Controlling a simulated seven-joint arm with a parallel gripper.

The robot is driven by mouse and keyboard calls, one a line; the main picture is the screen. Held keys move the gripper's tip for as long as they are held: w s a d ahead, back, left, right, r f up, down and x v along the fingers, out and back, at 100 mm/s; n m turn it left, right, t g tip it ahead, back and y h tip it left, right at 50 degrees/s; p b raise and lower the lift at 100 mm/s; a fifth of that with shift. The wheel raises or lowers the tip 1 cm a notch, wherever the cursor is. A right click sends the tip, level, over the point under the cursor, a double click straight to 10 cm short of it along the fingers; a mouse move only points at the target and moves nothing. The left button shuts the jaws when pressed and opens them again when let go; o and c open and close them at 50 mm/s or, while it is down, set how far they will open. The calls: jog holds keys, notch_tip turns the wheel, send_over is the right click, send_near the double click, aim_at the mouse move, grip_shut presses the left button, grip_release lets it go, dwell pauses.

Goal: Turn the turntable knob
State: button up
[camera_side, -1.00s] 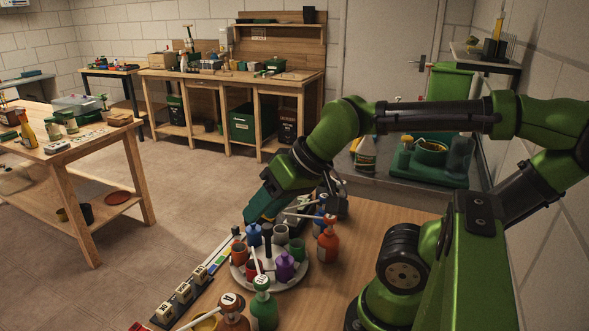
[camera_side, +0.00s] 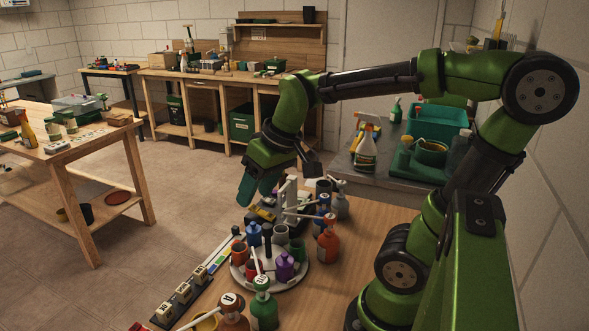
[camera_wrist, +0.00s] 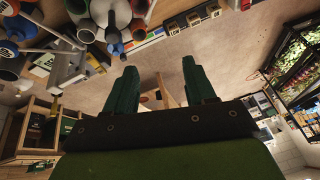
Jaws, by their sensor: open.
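The turntable (camera_side: 271,282) is a round pale disc on the wooden bench, carrying several coloured cups and small bottles. Its black upright knob (camera_side: 267,233) stands at the middle. In the wrist view a dark upright post (camera_wrist: 114,38), apparently the knob, shows at the top among the cups. My gripper (camera_side: 256,202) is above and behind the turntable, clear of the knob and touching nothing I can see. In the wrist view its two green fingers are spread apart (camera_wrist: 159,66) with nothing between them.
A green bottle (camera_side: 264,309) and an orange bottle (camera_side: 328,245) with pale spouts stand close to the turntable. A white upright stand (camera_side: 291,194) is just right of my gripper.

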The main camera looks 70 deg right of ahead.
aim_at(267, 226)
jog(key=w+d+r+n+g, duration=0.3)
jog(key=d+n+g, duration=0.3)
jog(key=n, duration=0.5)
jog(key=shift+t+h, duration=0.4)
jog(key=shift+t, duration=0.3)
jog(key=f, duration=0.5)
jog(key=d+f, duration=0.1)
jog(key=f, duration=1.1)
jog(key=shift+s+d, duration=0.15)
jog(key=shift+s, duration=0.05)
grip_shut()
